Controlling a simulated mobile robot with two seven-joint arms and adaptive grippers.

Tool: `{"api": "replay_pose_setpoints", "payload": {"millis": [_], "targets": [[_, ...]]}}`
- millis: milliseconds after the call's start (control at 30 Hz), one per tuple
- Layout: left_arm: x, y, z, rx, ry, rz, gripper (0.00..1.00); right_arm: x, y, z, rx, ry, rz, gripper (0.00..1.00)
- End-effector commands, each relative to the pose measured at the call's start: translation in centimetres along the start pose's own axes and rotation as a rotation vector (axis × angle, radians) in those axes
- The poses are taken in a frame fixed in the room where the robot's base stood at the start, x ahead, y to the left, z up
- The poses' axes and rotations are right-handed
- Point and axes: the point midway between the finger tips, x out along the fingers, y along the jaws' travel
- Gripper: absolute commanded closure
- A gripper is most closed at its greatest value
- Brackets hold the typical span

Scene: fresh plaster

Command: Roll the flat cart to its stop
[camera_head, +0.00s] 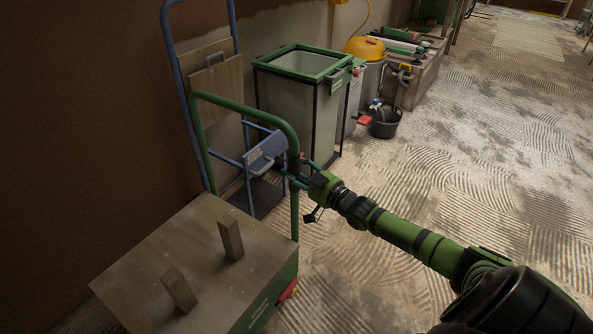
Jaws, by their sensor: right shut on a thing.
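The flat cart (188,250) stands at the lower left, with a pale wooden top and a green side. Two short wooden blocks stick up from its top. Its green tube handle (240,105) rises at the far end as an upright hoop. My right gripper (297,170) is shut on the right upright of this handle, and its green arm reaches in from the lower right. The fingertips are partly hidden at the tube. A red part (288,292) shows low on the cart's right side. My left gripper is out of view. I cannot make out the stop.
A blue hand truck (170,50) leans by the brown wall behind the handle. Beyond it stand a green-rimmed bin (300,105), a yellow-topped vacuum (366,50) and a black bucket (385,123). A loaded bench lines the wall farther back. The patterned floor (480,150) at right is clear.

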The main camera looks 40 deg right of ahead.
Motion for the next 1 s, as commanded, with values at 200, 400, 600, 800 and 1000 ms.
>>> {"api": "replay_pose_setpoints", "payload": {"millis": [200,400,600,800,1000], "targets": [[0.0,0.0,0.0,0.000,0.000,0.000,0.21,0.1,0.5,-0.4,-0.003,0.005,0.009,0.31],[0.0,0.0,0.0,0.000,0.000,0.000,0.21,0.1,0.4,-0.3,-0.002,0.003,0.006,0.31],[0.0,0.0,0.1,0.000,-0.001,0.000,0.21,-0.9,0.3,-0.1,-0.001,0.000,0.006,0.31],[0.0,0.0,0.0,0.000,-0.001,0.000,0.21,-3.8,0.3,0.0,-0.002,-0.002,0.005,0.31],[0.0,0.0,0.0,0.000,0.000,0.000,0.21,-7.2,0.3,0.0,-0.001,-0.002,0.006,0.31]]}}
